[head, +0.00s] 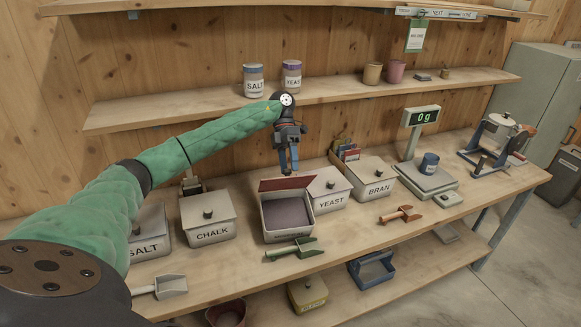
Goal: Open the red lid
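The red lid (287,184) is raised along the back edge of a light bin (291,234) in the middle of the bench, tilted open. The bin's inside shows a dark grey-purple content or floor. My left gripper (289,171) points down just behind and above the raised lid, with its dark blue fingers close together. I cannot tell whether the fingers touch the lid or whether they are shut. My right gripper is not in view.
Lidded bins marked SALT (146,237), CHALK (208,216), YEAST (328,191) and BRAN (370,178) flank the open bin. A green scoop (294,250) lies in front. A scale (427,177) with a blue cup stands right. The shelf (330,92) runs behind my arm.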

